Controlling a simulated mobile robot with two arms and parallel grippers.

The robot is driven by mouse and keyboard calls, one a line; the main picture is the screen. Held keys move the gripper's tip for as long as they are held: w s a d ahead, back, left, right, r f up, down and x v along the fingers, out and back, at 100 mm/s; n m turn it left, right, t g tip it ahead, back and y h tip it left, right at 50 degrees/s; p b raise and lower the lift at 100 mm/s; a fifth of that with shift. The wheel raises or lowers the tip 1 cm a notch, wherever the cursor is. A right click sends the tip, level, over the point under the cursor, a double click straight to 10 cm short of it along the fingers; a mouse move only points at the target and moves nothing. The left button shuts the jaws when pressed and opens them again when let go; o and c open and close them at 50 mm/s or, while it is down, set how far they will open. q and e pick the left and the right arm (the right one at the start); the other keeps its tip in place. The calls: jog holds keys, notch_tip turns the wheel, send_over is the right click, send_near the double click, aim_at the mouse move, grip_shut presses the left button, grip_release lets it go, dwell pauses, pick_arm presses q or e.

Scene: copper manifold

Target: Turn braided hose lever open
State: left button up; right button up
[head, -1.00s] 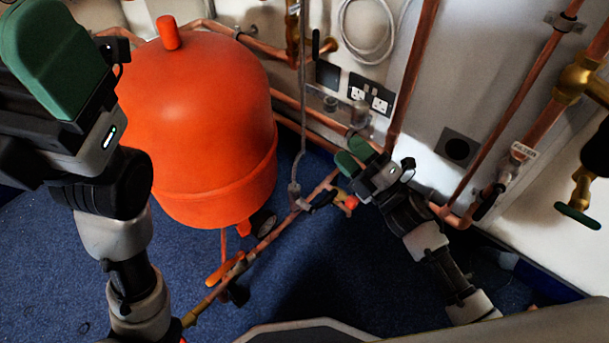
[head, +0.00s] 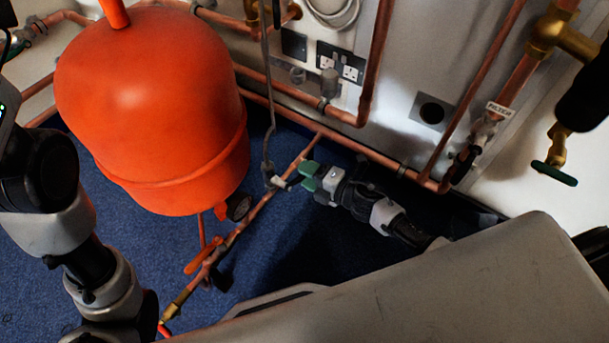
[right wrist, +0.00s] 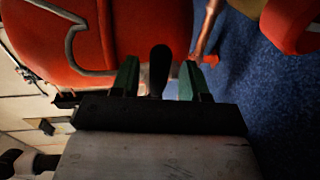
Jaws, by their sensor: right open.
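The grey braided hose (head: 265,80) hangs down in front of the wall to a fitting (head: 268,170) by the copper pipe, right of the orange tank. My right gripper (head: 303,178) is at that fitting, its green fingers pointing left toward it. In the right wrist view a dark lever (right wrist: 158,70) stands between the two green fingers of the open right gripper (right wrist: 158,78), with a gap visible on both sides. In the head view the lever is small and partly hidden by the fingers. My left arm shows at the left edge; its fingers are out of frame.
The orange tank (head: 155,100) stands close left of the fitting. A low copper pipe (head: 255,212) with an orange lever (head: 203,258) runs over the blue carpet (head: 280,250). Wall pipes and a double socket (head: 341,63) are behind. A green-handled valve (head: 554,173) is at right.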

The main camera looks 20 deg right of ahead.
jog(key=shift+w+a+f, duration=0.1)
jog(key=shift+w+a, duration=0.25)
jog(key=shift+w, duration=0.1)
grip_shut()
jog(key=shift+d, duration=0.1)
